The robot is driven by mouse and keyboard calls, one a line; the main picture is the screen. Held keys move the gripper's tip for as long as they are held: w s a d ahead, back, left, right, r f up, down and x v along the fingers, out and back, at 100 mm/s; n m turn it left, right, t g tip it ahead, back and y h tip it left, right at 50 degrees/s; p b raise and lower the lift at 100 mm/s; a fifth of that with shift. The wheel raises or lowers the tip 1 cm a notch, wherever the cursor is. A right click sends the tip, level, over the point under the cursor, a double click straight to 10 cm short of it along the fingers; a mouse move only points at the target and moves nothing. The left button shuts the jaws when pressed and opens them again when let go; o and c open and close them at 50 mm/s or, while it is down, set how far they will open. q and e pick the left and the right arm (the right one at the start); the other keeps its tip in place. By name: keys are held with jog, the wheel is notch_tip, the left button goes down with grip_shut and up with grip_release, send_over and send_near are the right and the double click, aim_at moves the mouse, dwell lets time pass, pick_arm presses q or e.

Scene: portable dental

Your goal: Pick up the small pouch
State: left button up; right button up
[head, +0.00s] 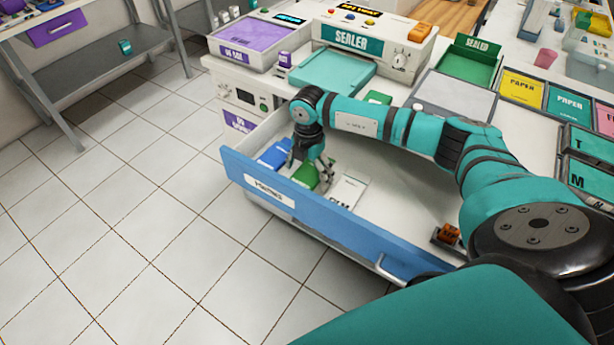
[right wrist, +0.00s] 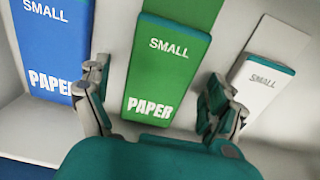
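My right gripper (head: 310,169) points down into the open drawer. In the right wrist view its two fingers (right wrist: 157,85) are spread either side of a green pouch (right wrist: 165,62) marked SMALL PAPER. They look apart from it, with nothing held. The green pouch also shows in the head view (head: 306,176), partly behind the fingers. A blue pouch (right wrist: 58,48) marked SMALL PAPER lies to its left, and a white pouch (right wrist: 262,83) marked SMALL to its right. In the head view they are the blue pouch (head: 273,155) and white pouch (head: 347,192). My left gripper is not in view.
The drawer's blue front panel (head: 330,222) stands upright before the pouches. A small orange and dark item (head: 447,235) sits at the drawer's right end. Above is a counter with the sealer (head: 373,45), a teal tray (head: 332,72) and a green SEALED bin (head: 470,62).

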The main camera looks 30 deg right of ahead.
jog(key=c, duration=1.2)
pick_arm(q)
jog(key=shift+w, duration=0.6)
